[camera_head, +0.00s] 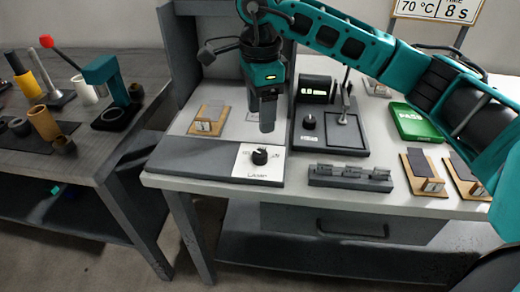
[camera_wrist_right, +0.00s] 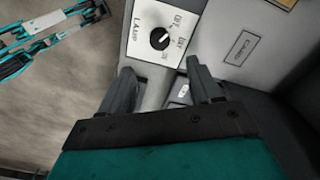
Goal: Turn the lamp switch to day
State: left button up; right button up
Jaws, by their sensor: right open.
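The lamp switch is a black round knob (camera_head: 260,156) on a white plate (camera_head: 272,168) marked "Lamp", at the front edge of the right-hand bench. In the right wrist view the knob (camera_wrist_right: 160,39) shows a pale pointer mark, and small position labels are printed beside it. I cannot read for certain which label it points at. My right gripper (camera_head: 267,122) hangs fingers down above and just behind the switch, apart from it. In the right wrist view its two fingers (camera_wrist_right: 161,84) are spread with nothing between them. My left gripper does not show.
A black device (camera_head: 330,132) with a display stands right of the gripper. A grey block fixture (camera_head: 349,177), a green box (camera_head: 415,121) and wooden stands (camera_head: 424,172) sit further right. Dark panel (camera_head: 190,158) left of the switch is clear. Another bench (camera_head: 100,150) stands left.

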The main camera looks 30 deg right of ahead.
aim_at(260, 153)
notch_tip(260, 153, down, 10)
jog(key=shift+r+b, duration=0.2)
jog(key=shift+b, duration=0.3)
jog(key=shift+f, duration=0.5)
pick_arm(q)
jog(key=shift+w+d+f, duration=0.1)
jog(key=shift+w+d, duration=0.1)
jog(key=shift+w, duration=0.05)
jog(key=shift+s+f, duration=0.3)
pick_arm(e)
jog(key=c, duration=1)
